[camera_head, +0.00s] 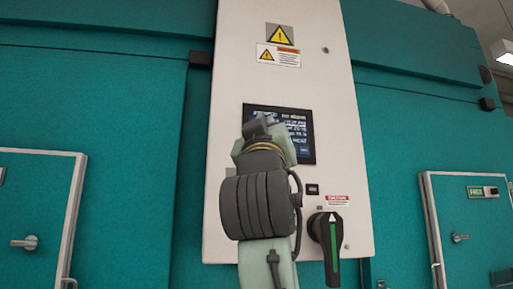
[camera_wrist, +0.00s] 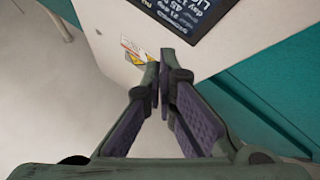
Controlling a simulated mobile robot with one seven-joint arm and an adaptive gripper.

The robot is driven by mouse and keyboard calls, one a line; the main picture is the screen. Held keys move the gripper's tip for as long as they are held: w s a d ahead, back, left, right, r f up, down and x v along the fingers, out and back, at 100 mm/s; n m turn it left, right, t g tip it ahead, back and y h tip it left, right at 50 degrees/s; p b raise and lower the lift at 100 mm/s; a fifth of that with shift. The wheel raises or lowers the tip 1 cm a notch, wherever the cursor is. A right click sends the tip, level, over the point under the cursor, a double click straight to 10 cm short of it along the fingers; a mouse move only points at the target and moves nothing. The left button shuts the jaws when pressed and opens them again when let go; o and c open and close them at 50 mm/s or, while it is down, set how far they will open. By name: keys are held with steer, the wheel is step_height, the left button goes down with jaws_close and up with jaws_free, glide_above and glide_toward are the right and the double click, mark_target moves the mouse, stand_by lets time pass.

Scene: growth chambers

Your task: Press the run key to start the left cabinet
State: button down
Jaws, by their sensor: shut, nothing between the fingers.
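A white control panel (camera_head: 230,100) stands upright in the middle of the head view, with a dark screen (camera_head: 310,135) on it. The screen's left and lower parts are hidden behind my arm. In the wrist view the screen (camera_wrist: 185,12) shows at the top with its text turned over. My gripper (camera_wrist: 160,82) is shut and empty, its fingertips over the panel, close to a yellow warning label (camera_wrist: 137,52). Whether the fingertips touch the panel I cannot tell. No key that I can read as the run key shows; my arm may cover it.
A black rotary handle with a green stripe (camera_head: 331,236) sticks out at the panel's lower right, close to my arm. A small black fitting (camera_head: 312,189) sits above it. Teal cabinet walls (camera_head: 100,110) flank the panel, with a door handle (camera_head: 26,243) at left and another (camera_head: 459,237) at right.

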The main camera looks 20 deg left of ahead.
steer(key=w+a+p, duration=0.1)
steer(key=w+a, duration=0.4)
steer(key=w, duration=0.2)
steer(key=shift+w+p, duration=0.15)
steer(key=shift+p, duration=0.25)
steer(key=shift+w, duration=0.15)
stand_by(1.2)
steer(key=shift+w+a, duration=0.2)
steer(key=shift+w+a, duration=0.2)
steer(key=shift+w, duration=0.1)
stand_by(0.8)
steer(key=shift+s+d, duration=0.45)
steer(key=shift+s, duration=0.15)
steer(key=shift+b, duration=0.3)
